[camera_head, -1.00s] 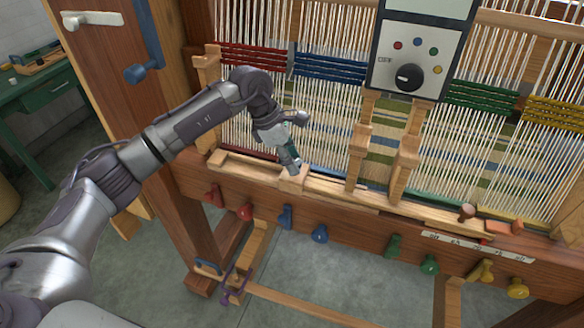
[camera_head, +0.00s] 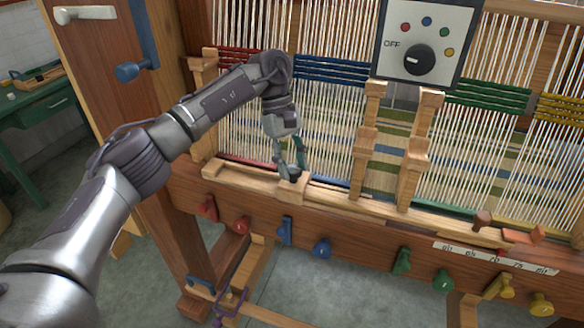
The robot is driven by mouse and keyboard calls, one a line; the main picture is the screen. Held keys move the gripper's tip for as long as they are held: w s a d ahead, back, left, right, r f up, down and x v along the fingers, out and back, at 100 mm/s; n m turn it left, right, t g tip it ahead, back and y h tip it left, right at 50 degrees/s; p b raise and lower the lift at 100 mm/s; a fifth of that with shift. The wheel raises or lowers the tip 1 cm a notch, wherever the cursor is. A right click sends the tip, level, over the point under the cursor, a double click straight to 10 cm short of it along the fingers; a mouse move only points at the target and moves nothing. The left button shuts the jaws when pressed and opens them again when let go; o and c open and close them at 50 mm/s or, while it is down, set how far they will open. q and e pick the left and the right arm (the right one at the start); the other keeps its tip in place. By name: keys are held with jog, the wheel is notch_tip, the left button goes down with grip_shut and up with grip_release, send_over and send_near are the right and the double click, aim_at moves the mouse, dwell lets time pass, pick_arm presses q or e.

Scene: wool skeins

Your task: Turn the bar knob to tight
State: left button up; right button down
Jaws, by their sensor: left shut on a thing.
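My left gripper (camera_head: 289,174) comes down from the left arm and is shut on a small dark knob, mostly hidden between its fingertips. This sits on a pale wooden block (camera_head: 295,190) on the loom's front beam. I take it for the bar knob, but no "tight" mark is readable beside it. A black round dial (camera_head: 418,59) with a white pointer is on the grey panel above, marked OFF with several coloured dots around it; no gripper touches it. My right gripper is not in view.
Two wooden posts (camera_head: 369,150) stand right of my left gripper, in front of the warp threads. Coloured knobs and levers line the beam's front, including a blue one (camera_head: 321,248). A white label strip (camera_head: 495,258) is at the right.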

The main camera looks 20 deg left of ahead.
pick_arm(q)
jog(key=shift+w+m+y, duration=0.1)
jog(key=shift+m+y, duration=0.3)
jog(key=shift+m, duration=0.7)
jog(key=o, duration=1.1)
jog(key=v, duration=0.7)
jog(key=shift+w+r, duration=0.15)
jog(key=shift+w, duration=0.05)
jog(key=shift+g, duration=0.3)
